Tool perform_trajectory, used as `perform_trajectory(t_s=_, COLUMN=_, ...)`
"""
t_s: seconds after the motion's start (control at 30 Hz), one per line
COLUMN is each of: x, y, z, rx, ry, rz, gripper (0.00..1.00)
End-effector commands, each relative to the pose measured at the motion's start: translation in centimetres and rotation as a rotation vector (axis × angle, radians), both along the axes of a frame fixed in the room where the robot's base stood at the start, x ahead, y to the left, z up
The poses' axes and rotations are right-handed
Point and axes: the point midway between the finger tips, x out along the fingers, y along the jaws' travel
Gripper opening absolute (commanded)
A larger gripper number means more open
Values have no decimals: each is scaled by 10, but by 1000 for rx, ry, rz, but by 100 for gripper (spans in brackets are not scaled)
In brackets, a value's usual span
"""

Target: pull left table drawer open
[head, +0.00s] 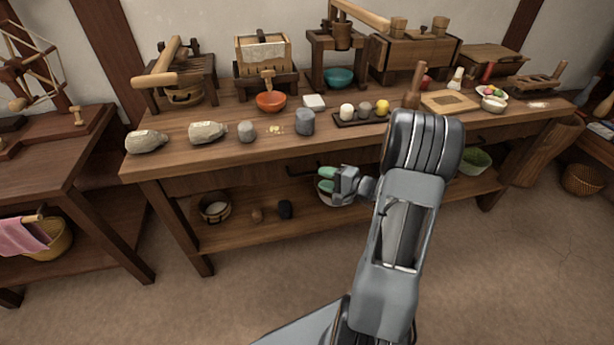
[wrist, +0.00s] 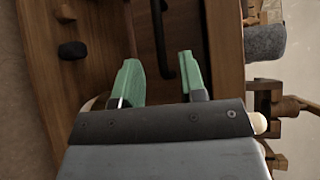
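The left table drawer (head: 240,180) is in the front of the long wooden table, under its top. Its front looks flush, so it appears shut. A dark bar handle (wrist: 161,40) shows in the wrist view, running up the picture between and beyond the green fingertips. My gripper (head: 326,178) is in front of the right part of this drawer front in the head view. In the wrist view my gripper (wrist: 158,80) has its two green fingers apart, with nothing held between them. I cannot tell how far the fingertips are from the handle.
The tabletop (head: 225,155) holds stones, bowls and wooden mills. A grey cylindrical stone (head: 305,122) stands near its front edge. The lower shelf (head: 240,236) holds a wooden tub (head: 214,208) and a dark lump (head: 285,209). The floor in front is clear.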

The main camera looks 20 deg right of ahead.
Motion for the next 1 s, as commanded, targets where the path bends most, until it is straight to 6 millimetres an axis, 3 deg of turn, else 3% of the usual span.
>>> perform_trajectory(t_s=0.2, x=30, y=22, z=-7, rx=0, ry=1, rz=5, gripper=38)
perform_trajectory(t_s=0.4, x=48, y=33, z=-10, rx=1, ry=0, rz=2, gripper=38)
perform_trajectory(t_s=0.87, x=55, y=38, z=-10, rx=0, ry=1, rz=1, gripper=38)
perform_trajectory(t_s=1.0, x=55, y=38, z=-10, rx=0, ry=1, rz=1, gripper=26)
